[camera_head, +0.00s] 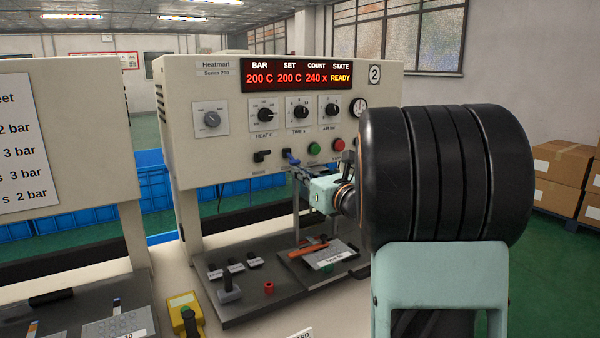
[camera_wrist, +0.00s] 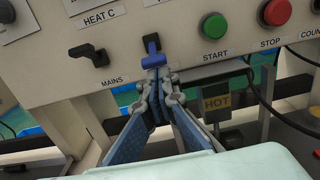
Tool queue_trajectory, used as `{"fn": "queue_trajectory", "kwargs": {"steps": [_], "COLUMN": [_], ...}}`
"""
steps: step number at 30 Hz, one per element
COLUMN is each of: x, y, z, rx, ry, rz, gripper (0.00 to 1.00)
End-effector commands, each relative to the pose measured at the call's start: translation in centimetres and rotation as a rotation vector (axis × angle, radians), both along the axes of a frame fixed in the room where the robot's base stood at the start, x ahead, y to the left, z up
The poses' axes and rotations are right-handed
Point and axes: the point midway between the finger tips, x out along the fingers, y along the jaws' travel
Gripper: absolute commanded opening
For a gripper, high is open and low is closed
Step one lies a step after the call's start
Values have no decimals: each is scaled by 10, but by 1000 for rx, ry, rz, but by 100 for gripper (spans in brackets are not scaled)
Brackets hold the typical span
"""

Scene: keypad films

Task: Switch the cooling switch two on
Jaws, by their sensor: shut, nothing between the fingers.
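The machine panel (camera_head: 215,130) carries a round sign with the number 2 (camera_head: 374,74). A switch with a blue handle (camera_head: 291,158) sits low on the panel; in the wrist view its blue handle (camera_wrist: 153,61) hangs down below a black mount. Any label under it is hidden by my fingers. My gripper (camera_head: 299,171) is shut and empty. In the wrist view its fingertips (camera_wrist: 157,76) are right at the lower end of the blue handle; I cannot tell whether they touch it.
A black MAINS switch (camera_wrist: 89,54) is left of the blue one. The green START button (camera_wrist: 215,25) and red STOP button (camera_wrist: 275,11) are to the right. A HOT sign (camera_wrist: 217,100) stands below the panel. The display (camera_head: 298,76) reads READY.

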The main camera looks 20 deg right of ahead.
Motion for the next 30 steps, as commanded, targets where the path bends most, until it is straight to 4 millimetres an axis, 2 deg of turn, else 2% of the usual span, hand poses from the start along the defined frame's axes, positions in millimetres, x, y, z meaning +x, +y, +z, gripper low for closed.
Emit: {"fn": "queue_trajectory", "kwargs": {"steps": [1, 17, 30], "x": [-1, -3, -6], "y": [0, 0, -1], "z": [5, 8, 27], "rx": [-3, -14, -47], "ry": [10, 73, 232], "rz": [1, 0, 0], "gripper": [0, 0, 0]}}
